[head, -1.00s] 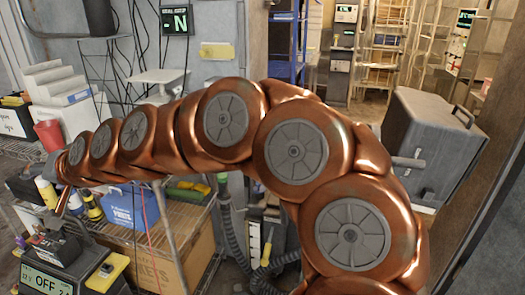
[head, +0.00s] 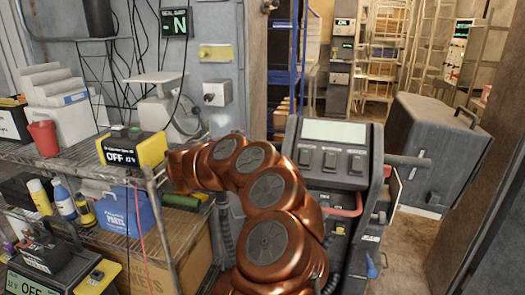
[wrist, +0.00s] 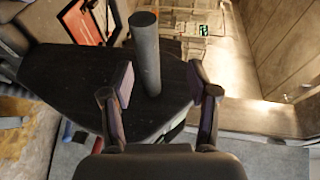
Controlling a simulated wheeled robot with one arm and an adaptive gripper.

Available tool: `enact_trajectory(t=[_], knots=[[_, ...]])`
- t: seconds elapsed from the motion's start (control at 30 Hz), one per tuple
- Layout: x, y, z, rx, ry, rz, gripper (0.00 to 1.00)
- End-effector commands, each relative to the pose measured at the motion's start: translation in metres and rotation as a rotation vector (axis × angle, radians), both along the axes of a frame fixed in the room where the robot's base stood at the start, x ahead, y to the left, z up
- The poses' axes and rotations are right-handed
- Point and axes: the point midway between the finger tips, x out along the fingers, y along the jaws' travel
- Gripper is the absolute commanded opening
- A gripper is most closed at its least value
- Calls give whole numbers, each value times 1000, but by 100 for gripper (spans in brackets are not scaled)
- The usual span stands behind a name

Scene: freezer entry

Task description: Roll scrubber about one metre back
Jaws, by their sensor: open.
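The scrubber (head: 335,158) stands upright right of centre in the head view, with a pale screen and dark switches on its sloped console. A grey handle bar (head: 410,160) sticks out from its right side. My copper arm covers its lower left part. My gripper (wrist: 160,82) is open in the wrist view, its fingers apart. A grey cylindrical bar (wrist: 147,50), seemingly a scrubber handle, shows between the fingers against a dark body (wrist: 65,75). I cannot tell how deep it sits between them. My gripper is hidden in the head view.
A wire shelf (head: 70,155) with bottles and boxes stands close on the left. A large grey case (head: 435,150) stands behind the scrubber to the right, near a doorway post (head: 485,215). Ladders (head: 385,55) are at the back.

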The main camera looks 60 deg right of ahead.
Motion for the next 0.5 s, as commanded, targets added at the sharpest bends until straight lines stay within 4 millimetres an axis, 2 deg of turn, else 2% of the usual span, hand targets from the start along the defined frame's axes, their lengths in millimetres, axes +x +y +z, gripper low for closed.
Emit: enact_trajectory(t=[0.03,0.17,0.37,0.5], knots=[[-10,-5,-9,5,9,-43,60],[-25,-12,-18,13,18,-101,60],[-28,-25,-20,12,19,-111,60],[-28,-41,-23,13,18,-108,60]])
